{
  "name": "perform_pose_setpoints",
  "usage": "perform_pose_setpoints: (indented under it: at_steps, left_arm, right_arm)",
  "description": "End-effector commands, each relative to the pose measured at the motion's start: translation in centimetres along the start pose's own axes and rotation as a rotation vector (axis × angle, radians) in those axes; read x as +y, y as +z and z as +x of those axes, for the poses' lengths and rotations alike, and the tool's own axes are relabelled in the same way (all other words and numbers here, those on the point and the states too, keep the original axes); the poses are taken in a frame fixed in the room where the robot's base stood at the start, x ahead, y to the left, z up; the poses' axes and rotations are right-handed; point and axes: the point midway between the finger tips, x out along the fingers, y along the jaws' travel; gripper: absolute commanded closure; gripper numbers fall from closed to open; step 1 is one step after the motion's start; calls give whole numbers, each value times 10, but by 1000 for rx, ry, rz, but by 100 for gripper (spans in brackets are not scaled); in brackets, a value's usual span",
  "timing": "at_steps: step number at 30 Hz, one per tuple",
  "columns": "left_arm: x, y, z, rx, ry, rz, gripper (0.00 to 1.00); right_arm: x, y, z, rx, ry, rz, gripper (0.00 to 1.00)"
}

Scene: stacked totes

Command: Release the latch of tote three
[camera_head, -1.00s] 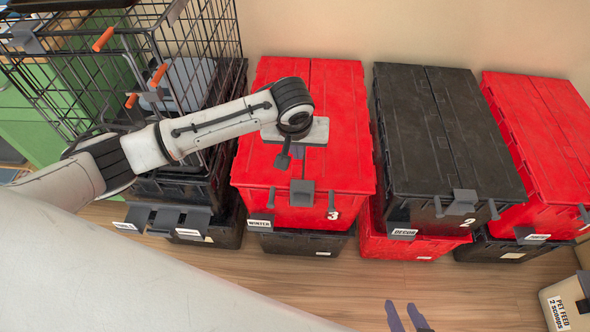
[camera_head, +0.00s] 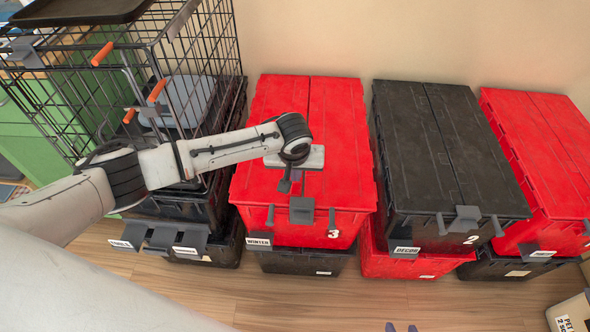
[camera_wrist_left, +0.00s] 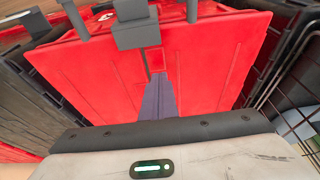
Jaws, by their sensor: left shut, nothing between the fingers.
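Tote three is a red tote (camera_head: 340,170) with a two-part lid, marked 3 and WINTER, on top of a dark tote in the head view. Its grey latch (camera_head: 302,210) sits at the middle of the front top edge. The latch also shows in the left wrist view (camera_wrist_left: 135,33), at the top. My left gripper (camera_head: 285,185) is over the lid, just behind the latch and apart from it in the picture. Its fingers (camera_wrist_left: 158,100) are together and empty. Only my right gripper's two fingertips (camera_head: 401,328) show at the bottom edge, apart from each other.
A black tote (camera_head: 445,150) marked 2 stands close on the right, with a red tote (camera_head: 540,160) beyond it. A wire crate (camera_head: 110,80) with orange handles stands on dark totes at the left.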

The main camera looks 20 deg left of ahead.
Motion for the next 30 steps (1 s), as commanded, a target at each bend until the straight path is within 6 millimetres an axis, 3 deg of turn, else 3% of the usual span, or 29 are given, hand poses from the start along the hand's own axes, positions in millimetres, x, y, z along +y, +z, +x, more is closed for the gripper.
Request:
perform_pose_setpoints:
  at_steps: [3,13,30]
  left_arm:
    - [0,0,21,0,-1,-1,100]
    - [0,35,4,0,1,3,100]
    - [5,38,3,12,4,7,100]
  right_arm:
    - [-2,1,4,5,-5,-3,69]
    - [-2,-11,-6,17,-4,2,69]
    - [2,-6,-5,6,5,4,69]
